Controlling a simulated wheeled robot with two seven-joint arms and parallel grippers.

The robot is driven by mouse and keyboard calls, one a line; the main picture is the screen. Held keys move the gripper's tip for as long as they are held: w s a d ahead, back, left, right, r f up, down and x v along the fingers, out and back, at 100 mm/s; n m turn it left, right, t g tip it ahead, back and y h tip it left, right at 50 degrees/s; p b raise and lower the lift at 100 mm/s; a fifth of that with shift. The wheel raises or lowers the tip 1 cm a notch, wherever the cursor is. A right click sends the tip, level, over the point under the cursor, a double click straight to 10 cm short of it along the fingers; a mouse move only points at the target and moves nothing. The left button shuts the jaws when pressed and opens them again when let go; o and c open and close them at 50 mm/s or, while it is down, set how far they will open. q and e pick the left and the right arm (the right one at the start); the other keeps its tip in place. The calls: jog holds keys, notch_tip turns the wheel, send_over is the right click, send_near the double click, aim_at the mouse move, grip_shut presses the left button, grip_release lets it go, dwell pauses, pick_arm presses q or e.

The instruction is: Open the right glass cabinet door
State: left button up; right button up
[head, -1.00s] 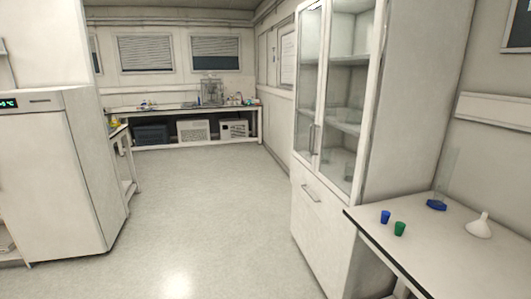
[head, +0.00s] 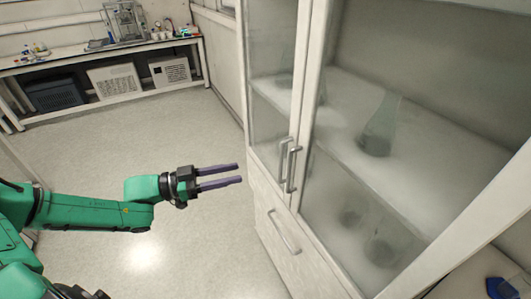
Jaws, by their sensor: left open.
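The glass cabinet stands at the right in the head view. Its right glass door (head: 395,140) is shut and fills much of the right side; its vertical metal handle (head: 293,169) is at the door's left edge. The narrower left glass door (head: 270,95) is also shut, with its handle (head: 281,160) close beside the other. My left gripper (head: 241,173) is open and empty, its two purple fingers pointing right toward the handles, a short way left of them. It appears apart from the cabinet. My right gripper is not in view.
Glass flasks (head: 380,125) stand on shelves behind the glass. A drawer handle (head: 284,232) is below the doors. A bench (head: 100,58) with crates beneath stands at the back left. The floor (head: 150,150) between is clear. A blue object (head: 501,287) lies at the lower right.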

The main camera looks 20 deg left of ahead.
pick_arm(q)
jog(key=x, duration=0.4)
jog(key=r+x, duration=0.1)
jog(key=x, duration=0.9)
jog(key=shift+s+d+r, duration=0.1)
jog(key=shift+r, duration=0.05)
jog(key=shift+d, duration=0.35)
jog(key=shift+a, duration=0.1)
grip_shut()
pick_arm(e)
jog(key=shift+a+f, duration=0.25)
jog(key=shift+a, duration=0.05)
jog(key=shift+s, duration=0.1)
